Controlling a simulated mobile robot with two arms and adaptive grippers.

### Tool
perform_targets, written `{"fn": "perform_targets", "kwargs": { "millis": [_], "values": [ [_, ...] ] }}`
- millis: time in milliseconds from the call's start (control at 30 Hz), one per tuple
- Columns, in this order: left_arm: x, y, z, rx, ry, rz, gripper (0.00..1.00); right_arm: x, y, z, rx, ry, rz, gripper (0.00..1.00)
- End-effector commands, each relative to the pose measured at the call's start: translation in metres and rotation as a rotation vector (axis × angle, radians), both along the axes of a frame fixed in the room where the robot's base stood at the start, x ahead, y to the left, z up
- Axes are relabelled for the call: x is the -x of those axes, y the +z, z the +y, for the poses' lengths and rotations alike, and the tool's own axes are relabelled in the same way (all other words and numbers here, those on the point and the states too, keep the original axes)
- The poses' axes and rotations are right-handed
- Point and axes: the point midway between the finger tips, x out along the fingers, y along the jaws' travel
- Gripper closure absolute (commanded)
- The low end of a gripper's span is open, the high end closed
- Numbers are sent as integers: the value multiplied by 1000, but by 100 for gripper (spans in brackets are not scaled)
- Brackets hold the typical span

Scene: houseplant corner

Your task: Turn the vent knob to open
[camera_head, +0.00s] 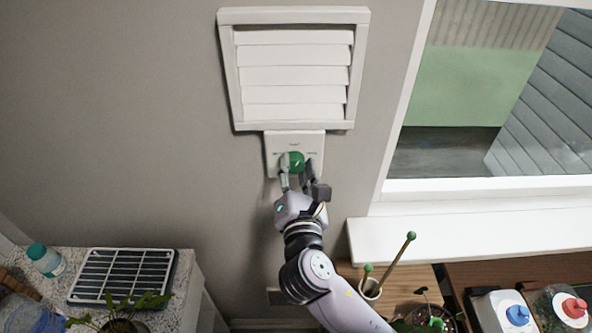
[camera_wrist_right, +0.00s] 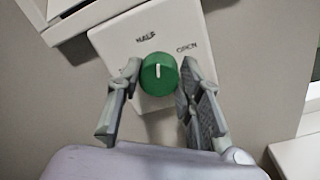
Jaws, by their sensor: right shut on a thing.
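The green vent knob (camera_head: 296,162) sits on a white plate (camera_head: 282,141) below the slatted white vent (camera_head: 294,72). In the wrist view the knob (camera_wrist_right: 159,77) has a white pointer mark near the HALF label, slightly toward the OPEN label at its right. A third label at left is mostly hidden by a finger. My right gripper (camera_head: 300,178) reaches up from below and is shut on the knob, one finger on each side; the wrist view shows the fingers (camera_wrist_right: 160,82) too. The vent's slats overlap; how far they are tilted is unclear. My left gripper is not in view.
A window (camera_head: 480,186) with a white sill (camera_head: 440,235) is at right. At lower left, a counter holds a black-framed tray (camera_head: 122,276), a teal-capped bottle (camera_head: 46,260) and a plant. A cup with green-tipped sticks (camera_head: 371,288) and two bottles stand lower right.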

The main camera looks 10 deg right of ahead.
Motion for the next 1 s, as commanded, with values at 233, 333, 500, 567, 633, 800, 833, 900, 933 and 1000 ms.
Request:
{"fn": "perform_targets", "kwargs": {
  "millis": [233, 333, 500, 567, 633, 800, 833, 900, 933, 1000],
  "values": [
    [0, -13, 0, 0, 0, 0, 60, 0, -3, -1, -232, -3, -48, 94],
    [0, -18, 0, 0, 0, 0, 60, 0, -4, -1, -326, -4, -66, 94],
    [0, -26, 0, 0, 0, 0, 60, 0, -4, -1, -480, -3, -98, 94],
    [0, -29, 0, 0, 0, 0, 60, 0, -4, -2, -531, -3, -108, 94],
    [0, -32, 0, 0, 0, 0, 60, 0, -4, -1, -587, -3, -120, 94],
    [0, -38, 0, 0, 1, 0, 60, 0, -5, -1, -701, -3, -141, 94],
    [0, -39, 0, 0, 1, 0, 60, 0, -5, -1, -718, -3, -145, 94],
    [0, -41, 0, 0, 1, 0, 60, 0, -5, -1, -753, -2, -152, 94],
    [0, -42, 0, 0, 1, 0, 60, 0, -5, -1, -766, -3, -155, 94],
    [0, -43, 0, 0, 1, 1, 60, 0, -5, -1, -792, -3, -160, 94]
  ]
}}
